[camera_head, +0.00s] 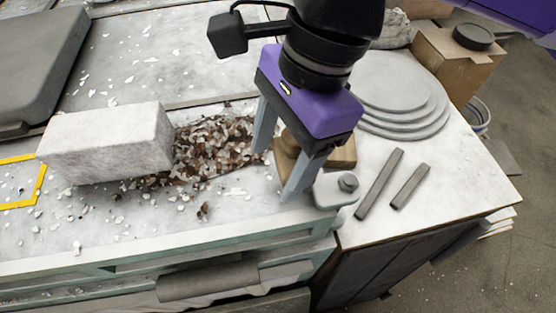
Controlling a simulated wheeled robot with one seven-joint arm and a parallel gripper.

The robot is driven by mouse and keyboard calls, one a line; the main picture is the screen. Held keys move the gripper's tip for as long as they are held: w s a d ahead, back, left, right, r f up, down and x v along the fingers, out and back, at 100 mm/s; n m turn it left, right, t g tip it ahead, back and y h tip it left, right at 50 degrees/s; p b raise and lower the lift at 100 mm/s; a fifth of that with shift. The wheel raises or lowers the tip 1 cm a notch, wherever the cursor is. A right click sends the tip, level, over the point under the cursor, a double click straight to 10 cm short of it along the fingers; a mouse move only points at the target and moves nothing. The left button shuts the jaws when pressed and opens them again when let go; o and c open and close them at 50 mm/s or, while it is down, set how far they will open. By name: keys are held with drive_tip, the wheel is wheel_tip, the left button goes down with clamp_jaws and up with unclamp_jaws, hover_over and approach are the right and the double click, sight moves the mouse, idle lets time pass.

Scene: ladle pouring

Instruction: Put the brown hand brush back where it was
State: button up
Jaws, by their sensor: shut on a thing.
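My purple gripper (275,172) points down near the right end of the workbench. Its two grey fingers stand apart, shut on the brown hand brush (285,152). Only part of the brush shows between the fingers, and the gripper hides the rest. A tan piece (344,155) shows to the right behind the gripper; I cannot tell whether it belongs to the brush. I cannot tell whether the brush touches the bench.
A pale rectangular block (108,143) and a heap of brown and white chips (218,142) lie to the left. A light box with a dark knob (336,190) stands close right. Two dark bars (380,183) and stacked grey discs (395,85) lie further right.

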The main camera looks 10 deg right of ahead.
drive_tip(key=shift+f, duration=1.25)
drive_tip(key=shift+f, duration=0.15)
drive_tip(key=o, duration=1.7)
drive_tip(key=shift+c, duration=0.2)
drive_tip(key=shift+r, duration=0.2)
drive_tip(key=b+v, duration=0.2)
drive_tip(key=v, duration=1)
